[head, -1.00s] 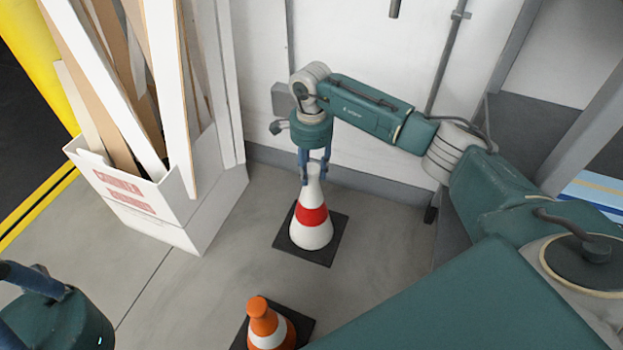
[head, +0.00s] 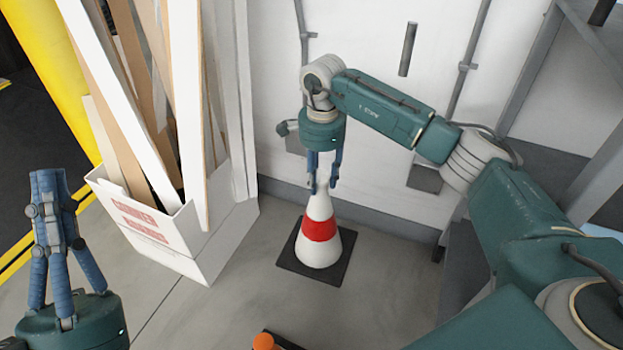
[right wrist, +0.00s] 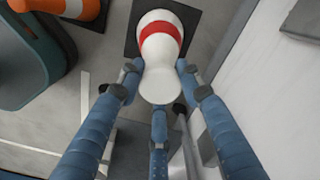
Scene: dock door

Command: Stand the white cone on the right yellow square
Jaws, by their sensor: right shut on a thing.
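The white cone (head: 318,250) has a red band and a square black base. It stands upright at the foot of the back wall, and I cannot tell whether its base touches the floor. My right gripper (head: 323,188) points down from above, shut on the cone's narrow top. In the right wrist view the cone's white top (right wrist: 160,85) lies between the blue fingers. My left gripper (head: 48,180) is at the left, fingers pointing up, away from the cone; whether it is open is unclear. No yellow square shows.
A white box (head: 165,235) with long boards stands left of the cone. An orange cone (head: 263,341) shows at the bottom edge and in the right wrist view (right wrist: 60,8). A yellow post (head: 50,60) is at the far left.

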